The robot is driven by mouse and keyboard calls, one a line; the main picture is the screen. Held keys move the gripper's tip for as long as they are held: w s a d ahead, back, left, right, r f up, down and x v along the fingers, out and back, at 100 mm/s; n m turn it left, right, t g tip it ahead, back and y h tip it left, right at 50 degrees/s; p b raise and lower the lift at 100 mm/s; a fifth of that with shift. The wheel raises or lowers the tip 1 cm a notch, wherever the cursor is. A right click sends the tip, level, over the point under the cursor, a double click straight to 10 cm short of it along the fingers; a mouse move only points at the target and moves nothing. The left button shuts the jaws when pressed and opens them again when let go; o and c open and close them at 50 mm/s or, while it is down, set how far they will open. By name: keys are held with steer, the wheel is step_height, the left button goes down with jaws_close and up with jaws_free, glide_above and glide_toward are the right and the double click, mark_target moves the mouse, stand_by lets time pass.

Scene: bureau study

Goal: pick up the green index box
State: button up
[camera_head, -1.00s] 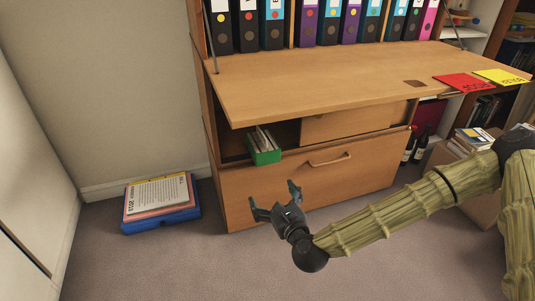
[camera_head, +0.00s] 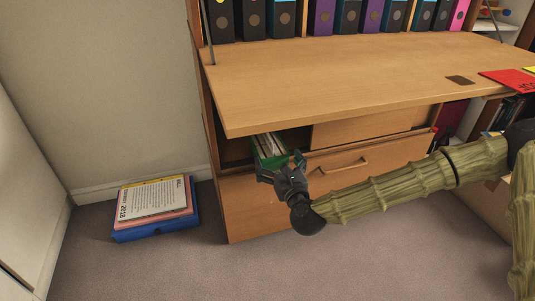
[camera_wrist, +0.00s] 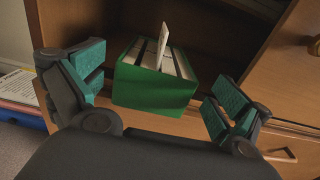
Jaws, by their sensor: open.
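The green index box (camera_head: 271,158) sits at the front of the open compartment under the desk flap, with white cards standing in it. In the wrist view the green index box (camera_wrist: 153,88) lies ahead, between and beyond my fingers, with one card sticking up higher. My gripper (camera_head: 281,165) is open in front of the box and hides part of its front. In the wrist view my gripper (camera_wrist: 150,85) has one finger on each side of the box, with gaps visible and nothing held.
The wooden flap (camera_head: 350,85) overhangs the compartment. A drawer with a handle (camera_head: 338,168) is below. A blue box file (camera_head: 155,228) with papers lies on the floor at left. Red folder (camera_head: 511,80) lies on the flap. Carpet in front is clear.

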mark_target(271, 148)
steer(key=shift+b+x, duration=1.8)
steer(key=shift+x, duration=0.95)
steer(key=shift+w+a+r, duration=0.15)
steer(key=shift+w, duration=0.05)
steer(key=c, duration=1.2)
steer(key=shift+r, duration=0.1)
steer(key=shift+c, duration=0.5)
